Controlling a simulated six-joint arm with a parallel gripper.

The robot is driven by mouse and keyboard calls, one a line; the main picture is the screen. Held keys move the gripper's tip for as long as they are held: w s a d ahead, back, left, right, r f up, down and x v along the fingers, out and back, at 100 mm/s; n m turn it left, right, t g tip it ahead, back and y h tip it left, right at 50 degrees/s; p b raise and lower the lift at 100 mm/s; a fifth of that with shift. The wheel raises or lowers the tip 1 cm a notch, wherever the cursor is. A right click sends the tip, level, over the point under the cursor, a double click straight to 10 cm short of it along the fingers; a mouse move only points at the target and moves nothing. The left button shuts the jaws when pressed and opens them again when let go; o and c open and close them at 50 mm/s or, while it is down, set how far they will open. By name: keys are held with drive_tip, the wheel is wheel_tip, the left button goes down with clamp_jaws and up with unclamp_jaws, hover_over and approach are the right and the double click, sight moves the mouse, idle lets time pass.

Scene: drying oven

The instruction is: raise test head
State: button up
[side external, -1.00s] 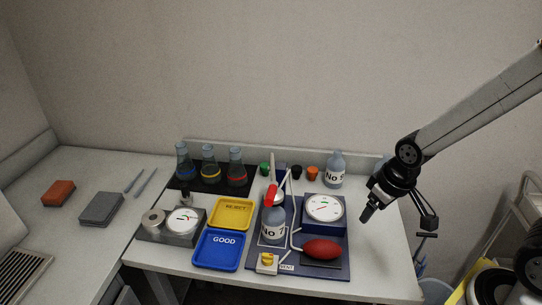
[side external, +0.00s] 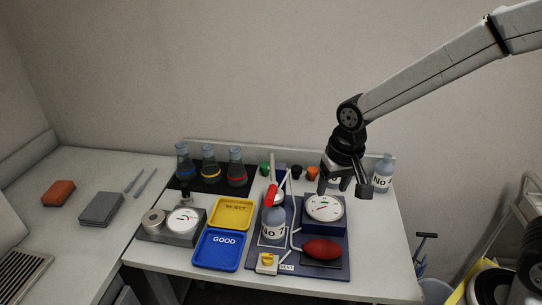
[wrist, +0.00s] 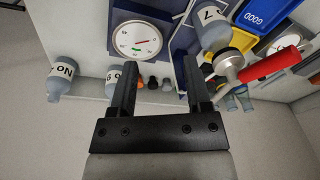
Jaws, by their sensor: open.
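The test head is a silver cap-like part (wrist: 229,62) with a red handle (wrist: 270,65), at the neck of a grey-blue bottle marked No 7 (wrist: 211,28). In the side view the red handle (side external: 271,195) tilts above that bottle (side external: 273,226), which stands on the blue base board (side external: 335,264). My gripper (side external: 343,189) is open and empty, above and behind the round dial gauge (side external: 324,207), right of the test head and apart from it. In the wrist view my two fingers (wrist: 157,62) point up the picture, with the test head right of them.
A red squeeze bulb (side external: 322,249) lies in front of the gauge. Yellow REJECT (side external: 233,213) and blue GOOD (side external: 219,250) trays lie to the left. Flasks (side external: 236,168) stand at the back. Another bottle (side external: 383,174) stands right of my gripper; one is partly hidden behind it.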

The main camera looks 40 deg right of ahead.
sight(270, 194)
drive_tip(key=w+a+r+m, duration=0.1)
drive_tip(key=w+a+r, duration=0.1)
drive_tip(key=a, duration=0.1)
drive_tip(key=w+a+r+m+g, duration=0.1)
drive_tip(key=w+a+r+m, duration=0.1)
drive_tip(key=a, duration=0.2)
drive_tip(key=w+a+r+m, duration=0.2)
drive_tip(key=w+a, duration=0.1)
drive_tip(key=a, duration=0.1)
drive_tip(key=shift+a+r+g, duration=0.15)
drive_tip(key=shift+r+g, duration=0.05)
drive_tip(key=shift+g, duration=0.1)
drive_tip(key=shift+s+f, duration=0.1)
drive_tip(key=shift+f, duration=0.1)
drive_tip(key=shift+f, duration=3.75)
clamp_jaws()
